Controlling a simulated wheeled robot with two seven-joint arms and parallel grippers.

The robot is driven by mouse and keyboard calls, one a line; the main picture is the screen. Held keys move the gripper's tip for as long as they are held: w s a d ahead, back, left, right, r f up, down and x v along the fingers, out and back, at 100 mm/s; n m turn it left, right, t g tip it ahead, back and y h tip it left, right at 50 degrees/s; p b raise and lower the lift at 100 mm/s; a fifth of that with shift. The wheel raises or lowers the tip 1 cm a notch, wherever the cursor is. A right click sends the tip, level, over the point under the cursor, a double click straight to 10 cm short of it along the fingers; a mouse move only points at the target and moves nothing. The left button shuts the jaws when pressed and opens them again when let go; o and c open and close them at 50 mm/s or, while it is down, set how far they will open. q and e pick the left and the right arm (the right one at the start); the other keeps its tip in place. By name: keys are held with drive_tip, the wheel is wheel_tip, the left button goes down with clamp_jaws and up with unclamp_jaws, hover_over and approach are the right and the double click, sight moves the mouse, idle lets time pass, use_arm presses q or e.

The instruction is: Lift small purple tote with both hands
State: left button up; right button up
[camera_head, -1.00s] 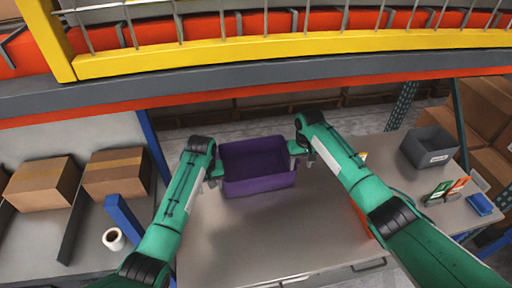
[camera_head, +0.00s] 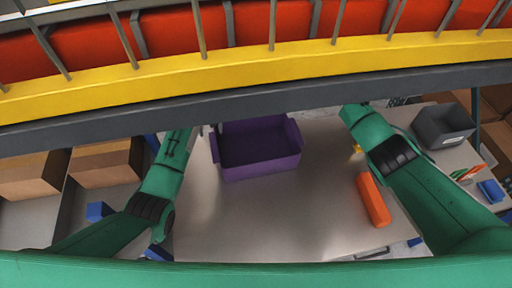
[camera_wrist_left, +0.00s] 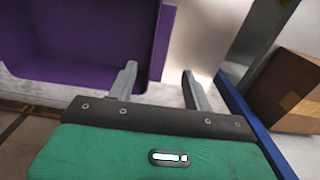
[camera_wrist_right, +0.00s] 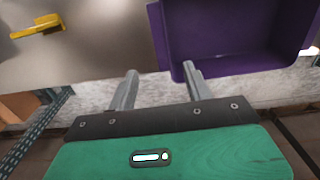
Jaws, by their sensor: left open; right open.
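The small purple tote (camera_head: 262,168) stands upright and open-topped on the grey table (camera_head: 230,225); it looks empty. My left gripper (camera_head: 208,131) is at the tote's left side, partly hidden by the beam. In the left wrist view its open fingers (camera_wrist_left: 158,84) lie on either side of the line of the tote's side wall (camera_wrist_left: 163,42). My right gripper is hidden behind the beam in the head view. In the right wrist view its open fingers (camera_wrist_right: 159,72) point at the tote's near side wall (camera_wrist_right: 160,40), one finger overlapping the tote. I cannot tell whether either touches it.
A grey beam (camera_head: 250,117) and a yellow rail (camera_head: 240,75) cross in front of the view. An orange object (camera_head: 373,199) lies on the table's right part. A grey bin (camera_head: 443,127) stands at right, cardboard boxes (camera_head: 105,163) at left. The table's front middle is clear.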

sight(214, 146)
use_arm(q)
wheel_tip(214, 146, down, 13)
drive_tip(key=shift+f, duration=0.15)
use_arm(e)
wheel_tip(214, 146, down, 13)
drive_tip(key=shift+f, duration=0.15)
use_arm(q)
clamp_jaws()
use_arm(e)
clamp_jaws()
